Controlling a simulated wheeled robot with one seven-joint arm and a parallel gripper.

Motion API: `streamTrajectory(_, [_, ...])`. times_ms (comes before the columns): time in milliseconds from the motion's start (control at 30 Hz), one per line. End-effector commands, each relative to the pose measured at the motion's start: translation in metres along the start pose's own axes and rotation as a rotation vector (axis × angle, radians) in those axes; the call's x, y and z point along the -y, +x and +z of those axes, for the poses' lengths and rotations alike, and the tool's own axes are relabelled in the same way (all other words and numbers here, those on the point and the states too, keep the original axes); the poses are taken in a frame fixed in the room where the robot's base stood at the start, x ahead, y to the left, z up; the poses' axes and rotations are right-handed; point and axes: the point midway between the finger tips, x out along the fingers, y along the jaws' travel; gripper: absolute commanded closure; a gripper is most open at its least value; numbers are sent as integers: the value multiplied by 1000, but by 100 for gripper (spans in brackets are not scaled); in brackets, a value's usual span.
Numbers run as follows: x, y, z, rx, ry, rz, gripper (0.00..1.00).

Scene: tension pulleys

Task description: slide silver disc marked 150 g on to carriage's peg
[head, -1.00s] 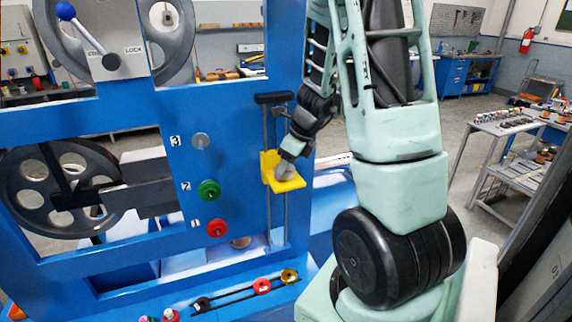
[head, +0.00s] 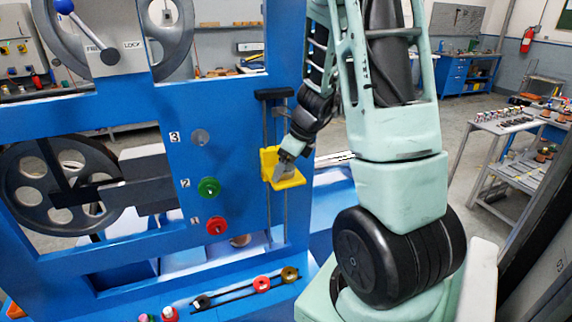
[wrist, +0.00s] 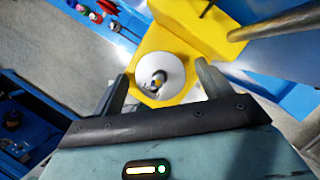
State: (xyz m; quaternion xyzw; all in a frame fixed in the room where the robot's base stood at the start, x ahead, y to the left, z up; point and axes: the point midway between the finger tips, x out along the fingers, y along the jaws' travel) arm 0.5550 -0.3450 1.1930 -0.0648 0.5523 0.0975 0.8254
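The yellow carriage (head: 293,182) sits on its vertical rods on the blue frame. In the wrist view the carriage (wrist: 155,42) fills the upper middle. A silver disc (wrist: 172,70) lies on it, with a small peg end showing at the disc's centre, so the disc appears to be around the peg. Its mark cannot be read. My gripper (wrist: 163,84) is open, with one finger on each side of the disc and visible gaps to it. In the head view my gripper (head: 284,168) is at the carriage, and the disc cannot be told apart from the fingers.
A steel rod (wrist: 275,30) passes close to my right finger in the wrist view. Grey, green (head: 209,187) and red (head: 216,225) knobs stand on the blue panel to the left. A parts trolley (head: 500,130) stands far right.

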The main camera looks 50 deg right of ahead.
Motion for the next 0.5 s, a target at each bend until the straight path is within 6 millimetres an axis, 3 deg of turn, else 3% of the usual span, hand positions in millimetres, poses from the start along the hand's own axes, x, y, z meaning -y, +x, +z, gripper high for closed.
streamTrajectory(267, [0,-3,1,1,0,-1,22])
streamTrajectory(500, [0,-40,2,5,-3,-4,22])
